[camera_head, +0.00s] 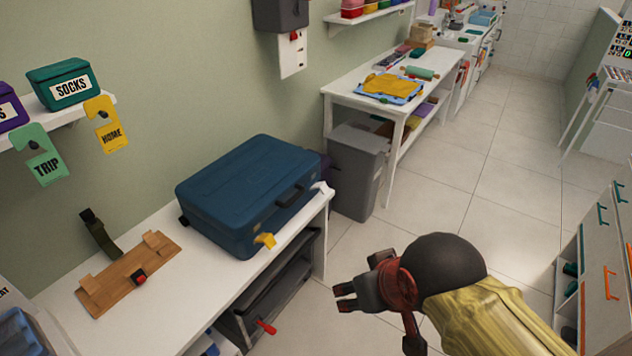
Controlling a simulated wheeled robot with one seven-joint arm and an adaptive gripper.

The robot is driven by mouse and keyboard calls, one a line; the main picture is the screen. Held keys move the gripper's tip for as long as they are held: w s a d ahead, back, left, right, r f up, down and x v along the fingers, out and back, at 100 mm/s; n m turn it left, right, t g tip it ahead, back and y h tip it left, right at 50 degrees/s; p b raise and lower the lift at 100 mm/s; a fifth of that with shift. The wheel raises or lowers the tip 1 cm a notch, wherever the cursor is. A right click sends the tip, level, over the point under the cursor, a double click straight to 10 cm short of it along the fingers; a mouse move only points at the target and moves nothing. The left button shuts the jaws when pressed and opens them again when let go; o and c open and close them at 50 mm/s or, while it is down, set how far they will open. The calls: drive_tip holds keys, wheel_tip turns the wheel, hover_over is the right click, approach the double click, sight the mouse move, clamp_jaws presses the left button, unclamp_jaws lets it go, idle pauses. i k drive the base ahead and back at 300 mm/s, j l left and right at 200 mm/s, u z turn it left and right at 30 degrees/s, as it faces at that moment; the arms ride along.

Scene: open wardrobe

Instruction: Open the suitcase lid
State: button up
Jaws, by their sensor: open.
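The blue suitcase (248,192) lies flat on the white bench (190,290), near its far right end. Its lid (240,172) is closed. A dark handle (290,195) is on the side facing the room. A yellow tag (265,240) hangs at its near front corner. My gripper (345,297) is open and empty. It is in front of the bench, over the floor, to the right of and below the suitcase in the picture, and apart from it. Its fingers point left. The back side of the suitcase is hidden.
A wooden board (128,274) with a red knob lies on the bench left of the suitcase. A shelf above holds a green SOCKS box (63,84); TRIP (42,155) and HOME (106,124) tags hang there. A grey bin (357,167) stands beyond the bench. The tiled floor (470,190) is clear.

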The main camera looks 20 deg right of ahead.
sight(235, 194)
drive_tip(key=i+j+z, duration=0.15)
drive_tip(key=j+z, duration=0.2)
drive_tip(key=i+j+z, duration=0.1)
drive_tip(key=j+z, duration=0.6)
drive_tip(key=i+j, duration=0.05)
